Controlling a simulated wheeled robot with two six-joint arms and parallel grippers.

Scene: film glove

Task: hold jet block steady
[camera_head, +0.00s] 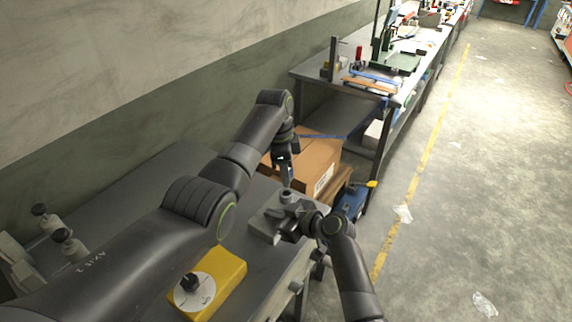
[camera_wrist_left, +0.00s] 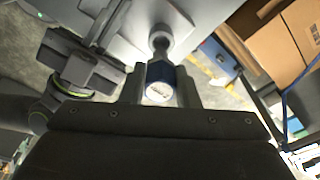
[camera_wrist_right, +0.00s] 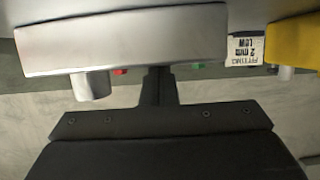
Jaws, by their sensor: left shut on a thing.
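The grey metal jet block (camera_head: 264,226) is on the grey bench (camera_head: 254,262), near its right edge. A short round grey post (camera_head: 288,196) rises at its far end. My left gripper (camera_head: 285,172) is above that post, shut on a small blue-rimmed gauge-like piece (camera_wrist_left: 160,83) with a pale face. In the left wrist view, a grey round end lies just beyond this piece; whether they touch is unclear. My right gripper (camera_head: 292,229) is at the block's right side. In the right wrist view its fingers (camera_wrist_right: 157,85) are together against a broad metal face (camera_wrist_right: 120,42); contact is unclear.
A yellow block (camera_head: 208,284) with a white dial and black knob sits nearer on the bench. Cardboard boxes (camera_head: 312,160) and a blue case (camera_head: 350,202) stand beyond the bench. Grey fittings (camera_head: 62,242) are at left. A second workbench (camera_head: 335,76) is farther back.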

